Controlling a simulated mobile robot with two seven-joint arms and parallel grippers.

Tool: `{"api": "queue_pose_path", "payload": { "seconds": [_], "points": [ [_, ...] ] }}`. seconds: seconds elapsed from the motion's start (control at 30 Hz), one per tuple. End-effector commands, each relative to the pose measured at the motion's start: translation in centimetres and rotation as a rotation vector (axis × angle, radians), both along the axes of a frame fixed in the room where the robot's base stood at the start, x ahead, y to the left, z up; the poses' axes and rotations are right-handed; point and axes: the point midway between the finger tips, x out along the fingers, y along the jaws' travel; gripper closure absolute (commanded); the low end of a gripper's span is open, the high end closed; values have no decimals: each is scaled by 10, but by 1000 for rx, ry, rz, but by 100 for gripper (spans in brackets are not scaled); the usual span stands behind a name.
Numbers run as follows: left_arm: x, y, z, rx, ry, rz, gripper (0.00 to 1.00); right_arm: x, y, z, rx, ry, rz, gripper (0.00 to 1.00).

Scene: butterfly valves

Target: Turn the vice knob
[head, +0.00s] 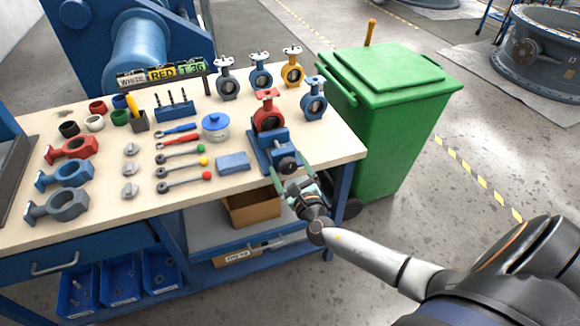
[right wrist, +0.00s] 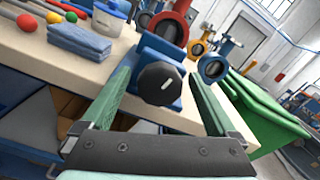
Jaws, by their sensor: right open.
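The blue vice (head: 272,148) stands at the right front part of the workbench, with a red butterfly valve (head: 268,115) in it. Its dark round knob (head: 287,164) faces the bench's front edge. In the right wrist view the black knob (right wrist: 160,83) with a short white mark shows between the green fingers. My right gripper (head: 292,178) is open in front of the knob, one finger on each side of it. In the wrist view the fingers (right wrist: 163,95) appear apart from the knob. My left gripper is not in view.
Folded blue cloths (head: 232,163) lie left of the vice. Grey, blue and yellow valves (head: 260,75) stand behind it. A green bin (head: 395,120) stands right of the workbench (head: 110,220). Wrenches with coloured ends (head: 183,165) lie further left.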

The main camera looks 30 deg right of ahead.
Motion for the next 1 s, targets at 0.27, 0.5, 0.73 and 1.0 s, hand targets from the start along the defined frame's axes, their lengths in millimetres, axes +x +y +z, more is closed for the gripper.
{"api": "queue_pose_path", "payload": {
  "seconds": [0.27,0.5,0.73,1.0],
  "points": [
    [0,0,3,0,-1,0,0,-30,7,0,1,3,2,6],
    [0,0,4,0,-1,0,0,-79,19,-1,0,4,1,6],
    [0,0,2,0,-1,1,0,-112,27,-1,-1,3,1,6],
    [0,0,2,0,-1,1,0,-122,29,0,-1,0,0,6]
  ]
}}
